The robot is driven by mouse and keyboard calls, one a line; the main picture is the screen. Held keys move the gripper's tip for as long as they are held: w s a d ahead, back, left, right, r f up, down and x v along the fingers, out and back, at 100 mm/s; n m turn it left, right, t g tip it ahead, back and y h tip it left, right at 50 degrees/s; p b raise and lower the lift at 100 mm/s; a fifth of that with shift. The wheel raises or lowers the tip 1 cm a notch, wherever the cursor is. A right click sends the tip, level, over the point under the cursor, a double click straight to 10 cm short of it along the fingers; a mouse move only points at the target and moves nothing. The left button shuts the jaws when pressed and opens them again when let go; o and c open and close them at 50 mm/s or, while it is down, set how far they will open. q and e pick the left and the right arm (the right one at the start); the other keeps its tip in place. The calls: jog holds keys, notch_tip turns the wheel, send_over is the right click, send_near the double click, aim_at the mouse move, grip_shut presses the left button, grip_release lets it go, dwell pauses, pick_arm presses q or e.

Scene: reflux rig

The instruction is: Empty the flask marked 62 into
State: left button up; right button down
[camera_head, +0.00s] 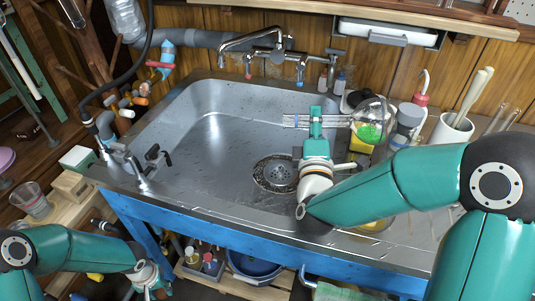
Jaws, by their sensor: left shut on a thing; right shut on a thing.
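A round clear glass flask (372,112) with green liquid in its bulb is at the right edge of the sink. It lies on its side, its neck pointing left over the basin. No number is readable on it. My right gripper (316,121) is shut on the flask's neck. The steel sink (215,140) has a round drain (276,174) below and left of the gripper. My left gripper (151,280) is low at the bottom left, in front of the sink's blue frame. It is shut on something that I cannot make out.
A tap (262,52) stands at the back of the sink. A white beaker (453,130) with pestles and a wash bottle (420,99) stand right of the flask. Pipes and valves (143,90) line the left side. The basin's left part is clear.

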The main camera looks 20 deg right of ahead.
pick_arm(q)
jog(key=shift+f, duration=0.15)
pick_arm(e)
jog(key=shift+f+n, duration=0.25)
jog(key=shift+n, duration=0.05)
dwell(0.7)
jog(key=shift+w+a+f+n+y, duration=0.1)
jog(key=shift+a+f+n+y, duration=0.1)
jog(key=shift+n, duration=0.55)
jog(key=shift+w+a+f+n+y, duration=0.1)
jog(key=shift+a+f+n+y, duration=0.1)
jog(key=shift+n, duration=0.55)
dwell(1.7)
